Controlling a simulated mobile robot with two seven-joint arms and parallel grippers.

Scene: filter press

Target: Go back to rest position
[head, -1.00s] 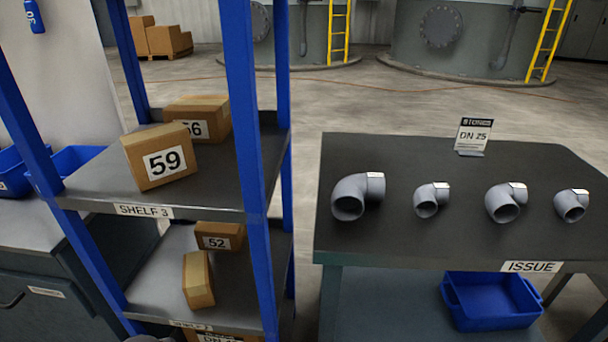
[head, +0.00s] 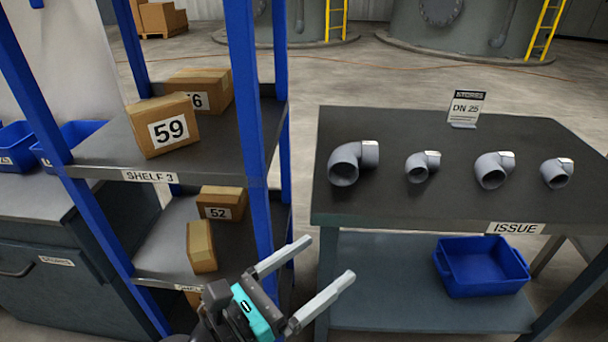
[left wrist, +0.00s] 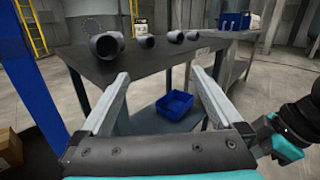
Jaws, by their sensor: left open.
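My left gripper (head: 316,279) is open and empty. In the head view it is at the bottom centre, in front of the blue-framed shelf and left of the issue table (head: 400,215). In the left wrist view its two fingers (left wrist: 150,100) are spread apart, with the issue table beyond them and nothing between them in contact. My right gripper is not seen in the head view. A teal and black part of my own arm shows at the right edge of the left wrist view.
Several grey pipe elbows (head: 355,162) stand in a row on the table beside a DN 25 sign (head: 465,108). A blue bin (head: 482,266) sits on the lower shelf. Boxes 59 (head: 165,126) and 52 (head: 221,203) rest on the rack, whose blue post (head: 247,120) is close to my left gripper.

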